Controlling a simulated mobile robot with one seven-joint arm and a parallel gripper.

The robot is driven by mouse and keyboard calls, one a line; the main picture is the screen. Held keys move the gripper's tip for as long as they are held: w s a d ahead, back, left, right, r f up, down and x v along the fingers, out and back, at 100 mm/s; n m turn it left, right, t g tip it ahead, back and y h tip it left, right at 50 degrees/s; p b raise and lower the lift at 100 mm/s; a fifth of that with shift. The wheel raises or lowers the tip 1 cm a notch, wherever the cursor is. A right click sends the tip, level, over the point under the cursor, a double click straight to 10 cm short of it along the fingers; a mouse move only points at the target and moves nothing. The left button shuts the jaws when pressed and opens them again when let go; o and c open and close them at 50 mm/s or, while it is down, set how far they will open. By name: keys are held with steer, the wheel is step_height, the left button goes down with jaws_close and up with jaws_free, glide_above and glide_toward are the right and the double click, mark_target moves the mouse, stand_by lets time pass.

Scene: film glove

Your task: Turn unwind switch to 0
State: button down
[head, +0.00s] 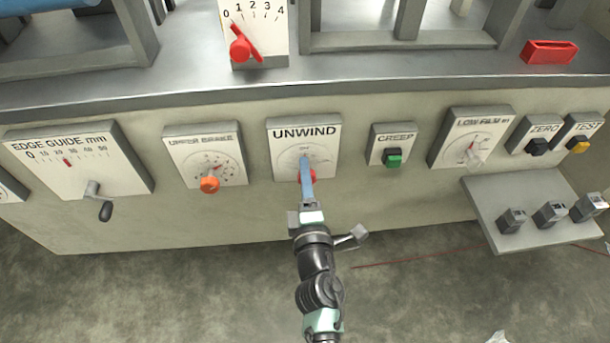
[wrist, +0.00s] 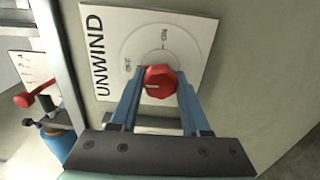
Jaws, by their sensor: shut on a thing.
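The unwind switch is a red knob on a white plate lettered UNWIND (head: 305,133) on the front of the machine. In the wrist view the red knob (wrist: 160,82) sits between the tips of my blue fingers, with a pale mark on its face. The plate (wrist: 112,22) shows an arc with small marks that I cannot read clearly. My gripper (head: 307,172) reaches up to the knob and is shut on it. In the head view my fingers hide most of the knob, and only a bit of red (head: 299,176) shows beside them.
To the left are the upper brake dial (head: 210,184) and the edge guide crank (head: 105,210). To the right are the green creep button (head: 392,157), the low-film dial (head: 473,152) and a jutting shelf (head: 480,200) with small grey blocks. The floor below is mostly clear.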

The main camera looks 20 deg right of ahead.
steer(key=shift+c, duration=1.9)
jaws_free()
steer(key=b+v, duration=0.1)
steer(key=v, duration=1.2)
